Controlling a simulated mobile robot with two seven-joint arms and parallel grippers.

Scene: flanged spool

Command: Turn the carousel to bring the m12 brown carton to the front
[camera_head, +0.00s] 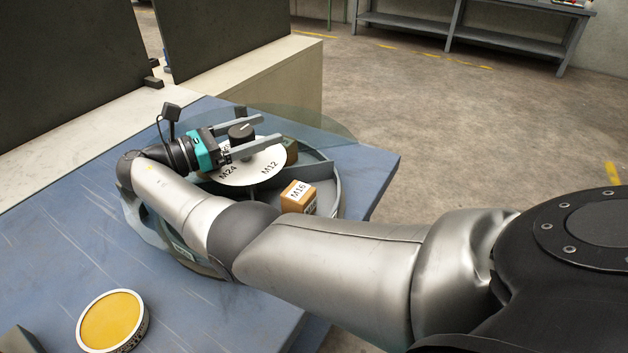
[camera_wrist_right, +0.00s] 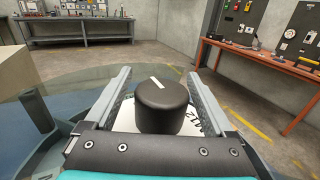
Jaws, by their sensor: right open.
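The carousel (camera_head: 333,165) stands on the blue table, a round tray with grey dividers. Its white top disc (camera_head: 245,175) reads M24 and M12, with M12 at the lower right; part of the lettering is hidden. A black knob (camera_head: 241,133) with a white mark sits at its centre. My right gripper (camera_head: 268,129) is open, with one finger on either side of the knob; the right wrist view shows gaps beside the knob (camera_wrist_right: 162,108). A brown carton marked M16 (camera_head: 298,197) sits in a front-right compartment. Another brown carton (camera_head: 291,149) is behind, its label not readable. My arm hides the carousel's left front.
A clear round sheet (camera_head: 325,127) shows at the table's far edge. A yellow-topped round container (camera_head: 111,320) stands at the table's front left. A pale block with dark panels (camera_head: 290,70) borders the table behind. Open floor lies to the right.

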